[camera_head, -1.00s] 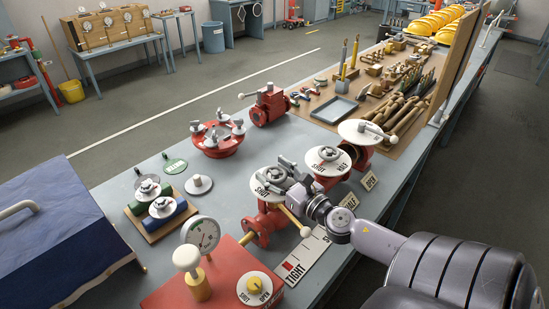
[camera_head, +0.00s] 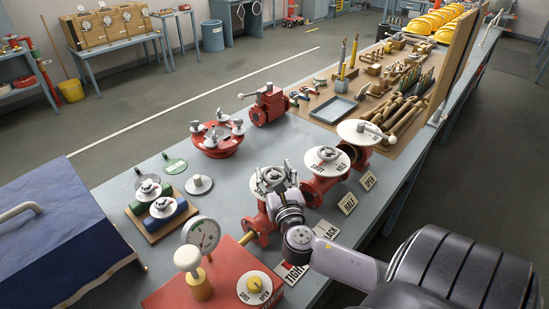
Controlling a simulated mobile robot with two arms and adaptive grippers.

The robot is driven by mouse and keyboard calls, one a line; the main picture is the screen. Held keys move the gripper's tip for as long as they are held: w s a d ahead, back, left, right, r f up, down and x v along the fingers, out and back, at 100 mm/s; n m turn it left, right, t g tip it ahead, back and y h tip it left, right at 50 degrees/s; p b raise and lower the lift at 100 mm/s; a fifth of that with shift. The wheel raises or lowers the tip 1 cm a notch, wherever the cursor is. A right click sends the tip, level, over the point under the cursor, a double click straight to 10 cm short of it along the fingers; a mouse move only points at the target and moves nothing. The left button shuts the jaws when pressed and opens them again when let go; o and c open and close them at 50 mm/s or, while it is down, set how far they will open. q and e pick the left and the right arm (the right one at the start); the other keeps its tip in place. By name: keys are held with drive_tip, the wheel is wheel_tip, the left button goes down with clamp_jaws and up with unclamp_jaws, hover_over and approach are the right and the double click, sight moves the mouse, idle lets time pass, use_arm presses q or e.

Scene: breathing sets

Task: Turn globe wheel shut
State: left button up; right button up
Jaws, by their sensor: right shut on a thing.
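The nearest red valve (camera_head: 262,222) stands on the grey bench. Its wheel (camera_head: 261,184) has a white, lettered top and is partly covered by my gripper. My right gripper (camera_head: 276,177) is over this wheel and shut on it, with the fingers pointing up and away. A brass-coloured rod (camera_head: 246,238) shows at the valve's lower left; I cannot tell its far end. Two more red valves with white discs stand behind to the right, one marked SHUT (camera_head: 327,160) and one farther back (camera_head: 359,132). My left gripper is not in view.
Small sign cards (camera_head: 347,204) and a TIGHT/SLACK strip (camera_head: 292,275) lie near my arm. A red flanged cover (camera_head: 217,140) and tools are farther back.

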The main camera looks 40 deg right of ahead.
drive_tip(key=o, duration=1.2)
drive_tip(key=shift+c, duration=0.2)
drive_tip(key=v, duration=1.2)
